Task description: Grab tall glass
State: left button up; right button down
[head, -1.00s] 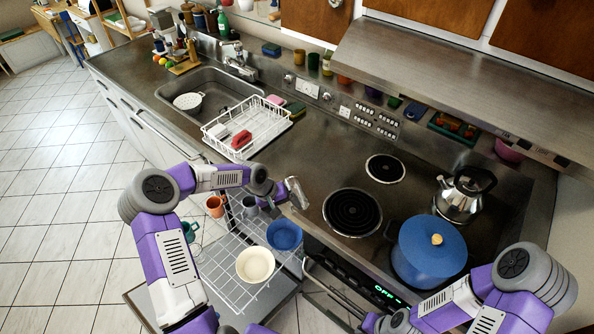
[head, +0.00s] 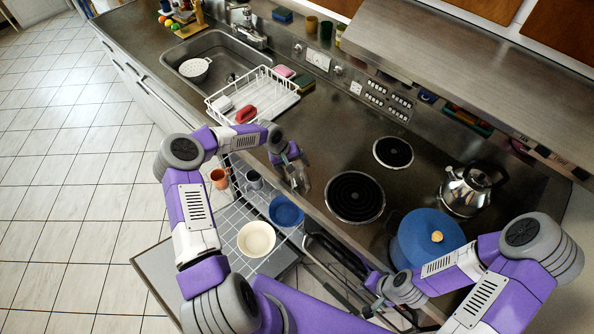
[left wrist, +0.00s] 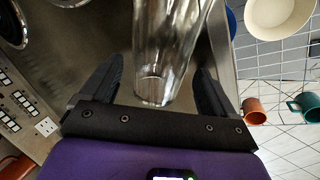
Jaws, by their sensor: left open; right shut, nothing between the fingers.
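The tall glass (left wrist: 168,45) is clear and see-through. In the left wrist view it lies between the two spread fingers of my left gripper (left wrist: 154,88), with a visible gap on each side. In the head view my left gripper (head: 298,180) points down at the counter's front edge, left of the front coil; the glass is hard to make out there against the fingers. My right gripper (head: 371,300) is shut and empty, low in front of the cooker, left of the blue pot.
The blue pot (head: 428,240) and kettle (head: 468,190) stand on the hob right of the front coil (head: 355,196). A pulled-out wire rack below holds a cream bowl (head: 256,239), a blue bowl (head: 286,212) and mugs. A white dish rack (head: 262,86) stands behind.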

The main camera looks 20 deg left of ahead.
pick_arm(q)
jog(key=shift+d+f, duration=0.1)
jog(key=shift+f, duration=0.1)
jog(key=shift+w+f, duration=0.15)
jog(key=shift+w, duration=0.05)
jog(key=c, duration=1.3)
